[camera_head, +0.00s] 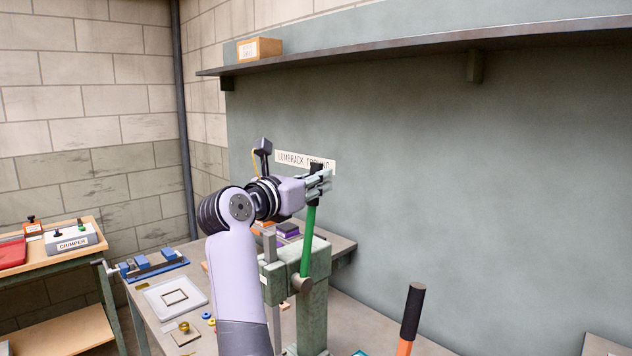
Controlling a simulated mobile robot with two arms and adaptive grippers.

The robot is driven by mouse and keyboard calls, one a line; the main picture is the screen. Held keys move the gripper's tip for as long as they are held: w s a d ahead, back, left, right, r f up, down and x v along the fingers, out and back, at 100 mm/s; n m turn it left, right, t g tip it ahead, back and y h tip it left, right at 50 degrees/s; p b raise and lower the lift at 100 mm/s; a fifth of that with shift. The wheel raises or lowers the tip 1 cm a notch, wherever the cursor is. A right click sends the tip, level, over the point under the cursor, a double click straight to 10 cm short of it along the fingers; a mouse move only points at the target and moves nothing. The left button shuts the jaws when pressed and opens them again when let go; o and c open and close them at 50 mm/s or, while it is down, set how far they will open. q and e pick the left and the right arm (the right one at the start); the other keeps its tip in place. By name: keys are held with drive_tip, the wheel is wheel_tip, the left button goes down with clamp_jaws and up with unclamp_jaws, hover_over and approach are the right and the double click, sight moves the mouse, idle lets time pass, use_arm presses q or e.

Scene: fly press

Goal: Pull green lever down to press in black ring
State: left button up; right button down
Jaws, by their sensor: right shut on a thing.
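The green lever (309,240) stands nearly upright on the pale green fly press (312,300), leaning slightly right at its top. It pivots on a round brown hub at its lower end. My right gripper (318,183) is shut on the lever near its black top end, its fingers pointing right. My right arm covers the left part of the press. I cannot make out the black ring; the press's working area is largely hidden behind the arm. My left gripper is not in view.
A white tray (160,302) and small coloured rings (207,316) lie on the bench left of my arm. A black-and-orange handle (410,315) stands at the front right. A shelf (420,45) with a cardboard box (260,49) runs above. A side table (45,254) is at left.

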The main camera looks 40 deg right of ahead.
drive_tip(key=s+a+f+n+t+h+b, duration=0.1)
drive_tip(key=a+h+b, duration=0.5)
drive_tip(key=a+b, duration=0.7)
drive_tip(key=shift+f+n+t+b, duration=0.5)
drive_tip(key=shift+n+t, duration=0.1)
drive_tip(key=shift+t, duration=0.5)
drive_tip(key=shift+a, duration=0.1)
drive_tip(key=c, duration=1.5)
unclamp_jaws()
drive_tip(key=shift+a, duration=0.1)
drive_tip(key=shift+o, duration=0.4)
wheel_tip(320, 180, up, 10)
